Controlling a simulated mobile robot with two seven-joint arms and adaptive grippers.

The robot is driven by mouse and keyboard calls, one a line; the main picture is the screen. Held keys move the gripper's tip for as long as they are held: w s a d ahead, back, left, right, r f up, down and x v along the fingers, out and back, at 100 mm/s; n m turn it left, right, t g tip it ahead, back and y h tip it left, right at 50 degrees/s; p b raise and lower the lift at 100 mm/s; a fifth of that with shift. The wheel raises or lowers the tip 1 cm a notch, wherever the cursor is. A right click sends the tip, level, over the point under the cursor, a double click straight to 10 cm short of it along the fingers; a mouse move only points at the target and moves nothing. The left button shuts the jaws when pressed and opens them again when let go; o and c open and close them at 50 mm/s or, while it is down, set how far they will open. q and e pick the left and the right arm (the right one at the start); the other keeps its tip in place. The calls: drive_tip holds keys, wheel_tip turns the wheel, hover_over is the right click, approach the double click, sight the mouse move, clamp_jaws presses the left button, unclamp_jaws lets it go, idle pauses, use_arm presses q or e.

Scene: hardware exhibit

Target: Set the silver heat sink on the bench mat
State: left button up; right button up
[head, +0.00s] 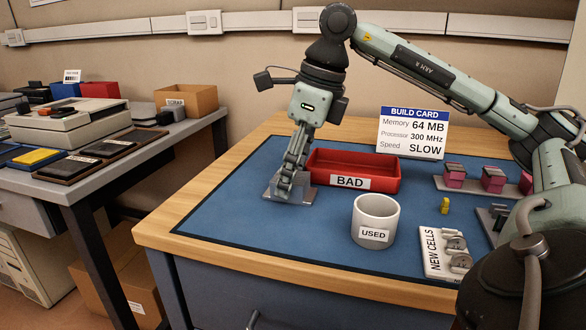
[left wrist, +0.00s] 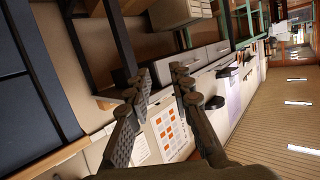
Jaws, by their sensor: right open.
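The bench mat (head: 220,213) is blue and covers most of the wooden-edged bench. My right gripper (head: 286,190) points down at the mat's left part, in front of the red BAD tray. It is open. A silver-grey metal piece (head: 306,194) with a flat plate shows right under and around its fingertips. I cannot tell whether this is the silver heat sink or a stand, as the fingers hide its middle. My left gripper is out of the head view. In the left wrist view, my left gripper (left wrist: 162,82) is open and empty, away from the mat.
The red BAD tray (head: 385,183) and white USED cup (head: 375,215) stand on the mat. A NEW CELLS holder (head: 435,262), small yellow piece (head: 445,205), reddish blocks (head: 492,180) and build card (head: 412,134) are to the right. The mat's front left is clear.

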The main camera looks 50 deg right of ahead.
sight(300, 178)
drive_tip(key=shift+r, duration=0.15)
drive_tip(key=p+v, duration=0.2)
drive_tip(key=v, duration=0.3)
drive_tip(key=shift+r, duration=0.25)
use_arm(q)
drive_tip(key=s+a+f+n+g+y+p, duration=0.2)
drive_tip(key=s+a+f+g+y, duration=0.3)
drive_tip(key=s+a+f+g, duration=0.5)
drive_tip(key=s+a+f, duration=0.3)
drive_tip(key=a, duration=0.1)
drive_tip(key=shift+s+a+g+y+p, duration=0.25)
drive_tip(key=shift+s+g+y+p, duration=0.05)
drive_tip(key=shift+s+p, duration=0.05)
use_arm(e)
drive_tip(key=v, duration=0.6)
drive_tip(key=shift+s+r, duration=0.15)
drive_tip(key=shift+r, duration=0.1)
